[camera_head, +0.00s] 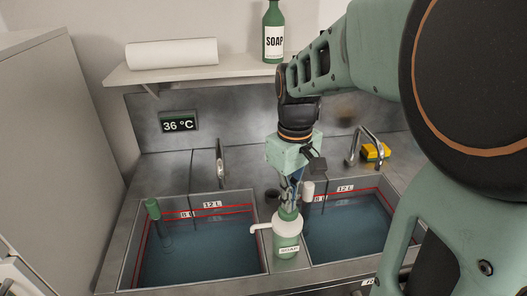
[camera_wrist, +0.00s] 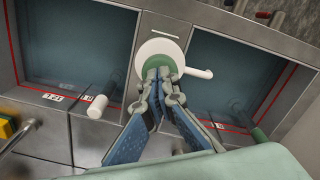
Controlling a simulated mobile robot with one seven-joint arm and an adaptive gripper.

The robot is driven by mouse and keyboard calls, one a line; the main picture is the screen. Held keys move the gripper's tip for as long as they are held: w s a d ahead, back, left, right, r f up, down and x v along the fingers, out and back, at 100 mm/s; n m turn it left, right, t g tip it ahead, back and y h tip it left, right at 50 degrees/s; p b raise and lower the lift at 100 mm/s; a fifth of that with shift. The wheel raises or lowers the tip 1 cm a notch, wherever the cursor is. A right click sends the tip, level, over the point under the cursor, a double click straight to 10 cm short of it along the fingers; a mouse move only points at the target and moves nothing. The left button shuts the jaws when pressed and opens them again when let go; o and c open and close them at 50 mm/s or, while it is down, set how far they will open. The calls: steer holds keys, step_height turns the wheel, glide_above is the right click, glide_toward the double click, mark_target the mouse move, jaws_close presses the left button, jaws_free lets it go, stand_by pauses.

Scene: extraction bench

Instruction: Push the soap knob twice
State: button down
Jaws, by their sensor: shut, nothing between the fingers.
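The soap dispenser (camera_head: 287,246) is a white pump bottle with a soap label, upright on the strip between the two basins. Its white spout (camera_head: 259,228) points to the left in the head view. Its green knob (camera_head: 288,214) is on top. My gripper (camera_head: 290,203) is shut and empty, pointing down right over the knob. In the wrist view the fingertips (camera_wrist: 164,71) overlap the green knob (camera_wrist: 154,62) and partly hide it, with the white spout (camera_wrist: 196,73) to the right. I cannot tell whether the fingertips touch the knob.
Water-filled basins lie left (camera_head: 200,250) and right (camera_head: 350,230). A faucet (camera_head: 221,165), another faucet (camera_head: 360,145) and a yellow sponge (camera_head: 376,152) are behind. A green-capped stick (camera_head: 153,208) stands in the left basin. A shelf (camera_head: 190,72) holds a white roll and a green soap bottle (camera_head: 273,35).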

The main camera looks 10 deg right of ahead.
steer(key=shift+r+p, duration=1.95)
steer(key=shift+r, duration=0.45)
steer(key=shift+f, duration=0.2)
steer(key=shift+f+b, duration=1.85)
steer(key=shift+f, duration=0.55)
steer(key=shift+r, duration=0.2)
steer(key=shift+r+p, duration=2.1)
steer(key=shift+r, duration=0.3)
steer(key=shift+r, duration=0.1)
step_height(320, 180, up, 6)
steer(key=p, duration=0.5)
